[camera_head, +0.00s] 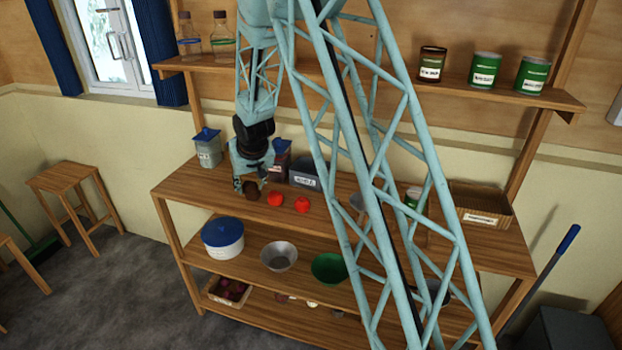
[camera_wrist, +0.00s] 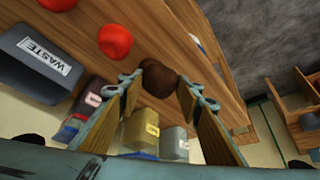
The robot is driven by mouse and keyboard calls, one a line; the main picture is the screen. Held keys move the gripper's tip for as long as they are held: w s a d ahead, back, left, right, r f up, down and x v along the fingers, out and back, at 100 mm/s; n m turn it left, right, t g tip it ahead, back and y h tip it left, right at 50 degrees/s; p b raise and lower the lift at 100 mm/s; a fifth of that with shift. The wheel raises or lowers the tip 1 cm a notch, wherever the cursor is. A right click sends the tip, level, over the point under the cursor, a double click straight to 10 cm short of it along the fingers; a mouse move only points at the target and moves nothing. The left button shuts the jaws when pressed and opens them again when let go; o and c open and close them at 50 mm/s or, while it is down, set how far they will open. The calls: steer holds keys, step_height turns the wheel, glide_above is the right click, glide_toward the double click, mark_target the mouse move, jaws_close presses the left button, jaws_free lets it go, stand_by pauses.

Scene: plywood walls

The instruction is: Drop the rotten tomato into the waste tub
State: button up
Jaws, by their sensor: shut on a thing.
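The rotten tomato is dark brown and sits between the fingertips of my gripper (camera_head: 250,177), at the left part of the workbench top in the head view. It shows in the head view (camera_head: 251,190) and in the wrist view (camera_wrist: 160,77). My gripper (camera_wrist: 163,88) is shut on it; whether the tomato touches the bench top is hard to tell. The grey waste tub (camera_head: 305,173), labelled WASTE in the wrist view (camera_wrist: 35,75), stands at the back of the bench, right of my gripper in the head view.
Two red tomatoes (camera_head: 275,198) (camera_head: 302,204) lie on the bench right of my gripper, in front of the tub. Lidded containers (camera_head: 207,148) stand behind. The upper shelf (camera_head: 390,87) holds jars and cans.

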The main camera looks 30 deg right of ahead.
steer(key=w+d+r+m+h+b, duration=0.1)
steer(key=w+d+r+m+b, duration=0.1)
steer(key=w+d+r, duration=0.3)
steer(key=w+d+r+m+h+b, duration=0.1)
steer(key=d+r+m, duration=0.15)
steer(key=d, duration=0.45)
steer(key=s+d+r+m+g+h+b, duration=0.1)
steer(key=d+r+m, duration=0.1)
steer(key=d, duration=0.5)
steer(key=s+d+r+m+b, duration=0.1)
steer(key=s+d+r, duration=0.1)
steer(key=d, duration=0.6)
steer(key=shift+d+r+m+g+h, duration=0.15)
steer(key=shift+r+m+g+h, duration=0.05)
steer(key=shift+m+g+h, duration=0.2)
steer(key=shift+r, duration=0.15)
step_height(320, 180, down, 7)
steer(key=b, duration=0.2)
steer(key=shift+s+d+r, duration=0.2)
steer(key=shift+d, duration=0.1)
